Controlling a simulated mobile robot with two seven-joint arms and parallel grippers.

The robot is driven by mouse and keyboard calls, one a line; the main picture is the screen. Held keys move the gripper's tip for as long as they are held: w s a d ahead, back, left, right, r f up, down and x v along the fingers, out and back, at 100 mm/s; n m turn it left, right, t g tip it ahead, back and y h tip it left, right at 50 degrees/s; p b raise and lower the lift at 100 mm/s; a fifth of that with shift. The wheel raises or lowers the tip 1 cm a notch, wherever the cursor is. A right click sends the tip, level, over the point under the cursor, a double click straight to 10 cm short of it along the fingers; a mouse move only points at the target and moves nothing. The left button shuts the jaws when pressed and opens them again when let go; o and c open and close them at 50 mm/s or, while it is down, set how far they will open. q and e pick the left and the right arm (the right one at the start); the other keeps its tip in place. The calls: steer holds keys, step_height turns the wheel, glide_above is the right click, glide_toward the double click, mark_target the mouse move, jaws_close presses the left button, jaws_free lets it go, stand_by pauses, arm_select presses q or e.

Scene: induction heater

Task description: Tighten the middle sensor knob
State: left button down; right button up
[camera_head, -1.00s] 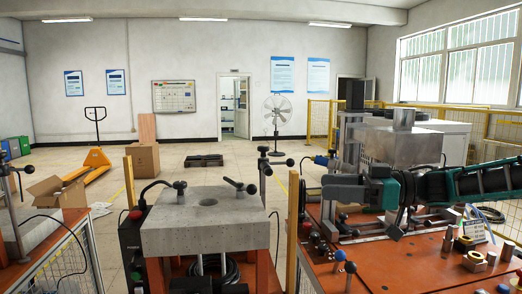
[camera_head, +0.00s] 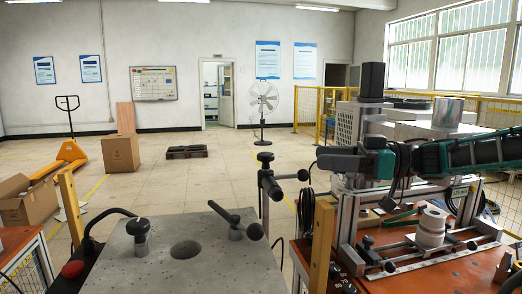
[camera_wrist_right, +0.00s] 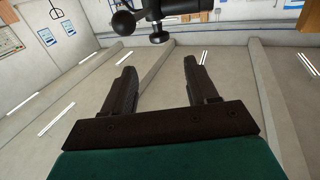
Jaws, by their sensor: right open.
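A dark upright post (camera_head: 267,195) stands behind the grey steel plate and carries several black knobs. One round knob (camera_head: 303,174) sticks out on its right side, and another (camera_head: 265,157) sits on top. I cannot tell for sure which is the middle sensor knob. My right gripper (camera_head: 323,158) points left, just right of the post, near the right-hand knob and apart from it. In the right wrist view its two fingers (camera_wrist_right: 161,75) are spread with nothing between them. A black ball knob (camera_wrist_right: 123,23) and dark fittings show beyond the fingertips. My left gripper is out of view.
A yellow post (camera_head: 320,245) rises in front of the orange bench (camera_head: 430,275) at right, which holds metal rings (camera_head: 431,228) and a frame. Open floor lies behind.

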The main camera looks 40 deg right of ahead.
mark_target(265, 154)
steer(key=p+x, duration=0.2)
steer(key=x, duration=1.1)
steer(key=shift+c, duration=0.5)
